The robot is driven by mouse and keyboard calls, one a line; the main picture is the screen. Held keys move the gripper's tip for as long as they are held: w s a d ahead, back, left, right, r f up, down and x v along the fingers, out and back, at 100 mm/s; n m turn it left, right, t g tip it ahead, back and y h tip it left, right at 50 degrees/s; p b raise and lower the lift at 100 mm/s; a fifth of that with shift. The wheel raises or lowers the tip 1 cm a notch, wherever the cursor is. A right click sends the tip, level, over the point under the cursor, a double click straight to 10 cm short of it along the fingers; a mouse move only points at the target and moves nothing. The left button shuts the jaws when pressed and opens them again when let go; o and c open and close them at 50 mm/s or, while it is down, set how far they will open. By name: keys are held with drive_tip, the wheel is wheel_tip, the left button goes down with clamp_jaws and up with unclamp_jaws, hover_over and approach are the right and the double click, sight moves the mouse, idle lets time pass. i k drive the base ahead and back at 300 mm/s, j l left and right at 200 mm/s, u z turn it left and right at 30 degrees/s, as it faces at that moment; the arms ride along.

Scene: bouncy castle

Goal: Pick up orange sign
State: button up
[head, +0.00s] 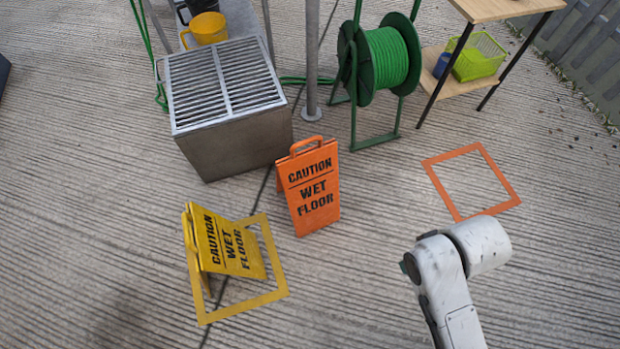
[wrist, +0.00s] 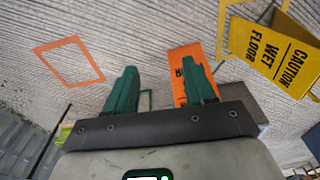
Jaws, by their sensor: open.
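The orange sign (head: 312,190) stands upright on the ridged floor in the middle of the head view, with black "CAUTION WET FLOOR" lettering and a handle on top. In the wrist view the orange sign (wrist: 178,65) shows just past my right-hand finger, which hides part of it. My gripper (wrist: 160,75) is open, with two green fingers apart and nothing between them but floor and a bit of green frame. In the head view my arm is at the lower right, apart from the sign, and the gripper itself does not show.
A yellow sign (head: 228,245) stands in a yellow floor outline (head: 272,296), left of the orange sign. An empty orange floor outline (head: 433,178) lies to the right. A metal grated box (head: 235,137), a pole (head: 312,60) and a green hose reel (head: 388,58) stand behind the orange sign.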

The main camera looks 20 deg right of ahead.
sight(309, 180)
drive_tip(key=i+u, duration=0.35)
drive_tip(key=i+l+u, duration=0.1)
drive_tip(key=i+u, duration=0.25)
drive_tip(key=i+l+u, duration=0.2)
drive_tip(key=u, duration=0.15)
